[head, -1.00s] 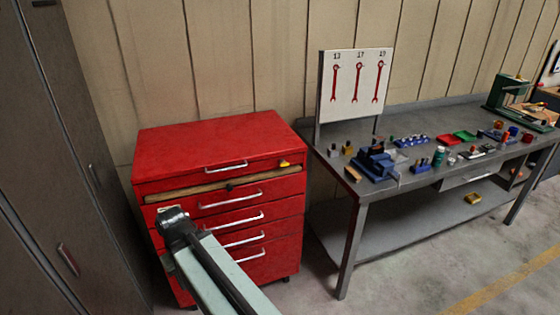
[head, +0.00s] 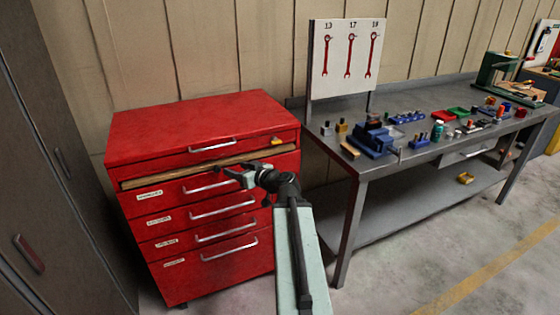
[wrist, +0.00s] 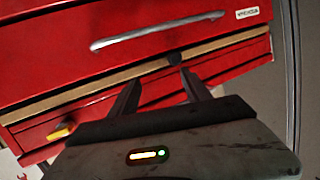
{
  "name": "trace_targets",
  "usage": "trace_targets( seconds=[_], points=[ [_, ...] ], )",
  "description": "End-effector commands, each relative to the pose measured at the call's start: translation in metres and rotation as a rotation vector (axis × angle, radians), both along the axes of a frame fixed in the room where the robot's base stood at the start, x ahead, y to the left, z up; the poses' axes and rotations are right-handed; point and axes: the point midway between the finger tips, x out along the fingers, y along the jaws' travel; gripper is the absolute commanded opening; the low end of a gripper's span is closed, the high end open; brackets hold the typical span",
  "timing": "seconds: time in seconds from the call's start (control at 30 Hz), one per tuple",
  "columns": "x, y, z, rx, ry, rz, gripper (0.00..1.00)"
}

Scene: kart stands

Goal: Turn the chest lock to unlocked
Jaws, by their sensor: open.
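The red chest (head: 200,116) stands left of the bench with its drawers facing me. A small yellow piece (head: 276,140) sits at the right end of its top drawer. It also shows at the lower left of the wrist view (wrist: 62,131), which sees the chest upside down. A small round black knob (wrist: 174,58) sits on the wooden strip below the top drawer. I cannot tell which of the two is the lock. My gripper (head: 235,175) is open in front of the strip. Its fingers (wrist: 160,77) point at the strip close to the knob; contact is unclear.
Silver drawer handles (head: 225,207) stick out below the strip. A grey bench (head: 345,172) with blocks and a wrench board (head: 347,62) stands to the right. A dark cabinet (head: 50,160) is close on the left. The floor at the lower right is clear.

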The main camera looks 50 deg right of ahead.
Motion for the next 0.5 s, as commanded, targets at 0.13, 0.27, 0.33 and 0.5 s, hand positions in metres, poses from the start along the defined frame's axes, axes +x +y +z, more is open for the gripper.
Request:
trace_targets(
  seconds=[0.13, 0.27, 0.33, 0.5],
  points=[
    [-0.06, -0.116, 0.014, -0.094, -0.161, -0.258, 0.56],
    [-0.088, -0.155, 0.024, -0.132, -0.206, -0.358, 0.56],
    [-0.092, -0.16, 0.026, -0.137, -0.213, -0.373, 0.56],
    [-0.087, -0.161, 0.027, -0.138, -0.213, -0.374, 0.56]
  ],
)
